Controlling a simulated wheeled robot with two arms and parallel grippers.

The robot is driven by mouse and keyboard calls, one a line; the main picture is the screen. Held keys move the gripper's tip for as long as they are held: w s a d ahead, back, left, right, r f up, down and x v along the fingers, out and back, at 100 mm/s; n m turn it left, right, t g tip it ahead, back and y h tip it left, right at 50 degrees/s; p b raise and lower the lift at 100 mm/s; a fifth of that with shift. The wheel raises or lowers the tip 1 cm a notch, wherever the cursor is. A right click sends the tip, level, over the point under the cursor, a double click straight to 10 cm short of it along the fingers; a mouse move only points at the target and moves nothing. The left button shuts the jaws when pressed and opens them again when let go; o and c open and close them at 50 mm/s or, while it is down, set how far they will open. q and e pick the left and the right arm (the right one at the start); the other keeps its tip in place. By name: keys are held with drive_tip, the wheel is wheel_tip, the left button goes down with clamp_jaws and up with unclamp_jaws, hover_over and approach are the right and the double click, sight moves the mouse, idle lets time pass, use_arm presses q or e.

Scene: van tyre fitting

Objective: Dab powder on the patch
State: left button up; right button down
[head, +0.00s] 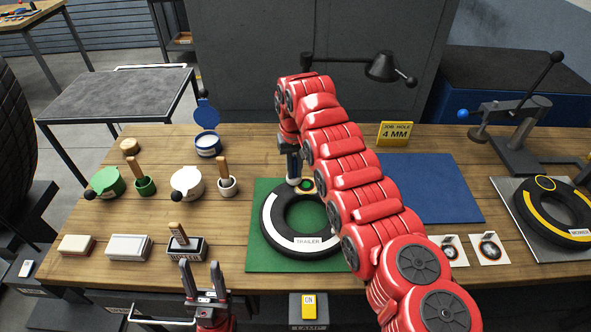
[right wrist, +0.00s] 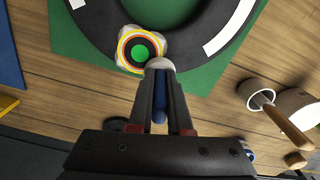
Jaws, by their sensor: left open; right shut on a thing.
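My right gripper (head: 293,170) is shut on a dabber with a blue handle (right wrist: 158,108) and a pale rounded pad (right wrist: 160,64). The patch (right wrist: 140,50), round with a green centre and yellow and red rings, lies on the black tyre (head: 322,217) marked TRAILER. It also shows in the head view (head: 306,184). The pad is at the patch's edge in the right wrist view; I cannot tell whether they touch. A blue-and-white tub (head: 207,146) with its blue lid raised stands at the back left. My left gripper (head: 201,268) is open and empty near the table's front edge.
The tyre rests on a green mat (head: 262,258). Green (head: 107,182) and white (head: 187,182) pots, brush cups and several small boxes stand left. A blue mat (head: 430,185) lies clear on the right, before a yellow-banded tyre (head: 560,205). A lamp (head: 382,67) overhangs the back.

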sight(294, 158)
drive_tip(key=shift+r+p, duration=0.6)
drive_tip(key=shift+r, duration=2.25)
drive_tip(key=shift+r, duration=0.1)
drive_tip(key=shift+r+p, duration=1.05)
drive_tip(key=shift+r, duration=0.5)
drive_tip(key=shift+f, duration=0.1)
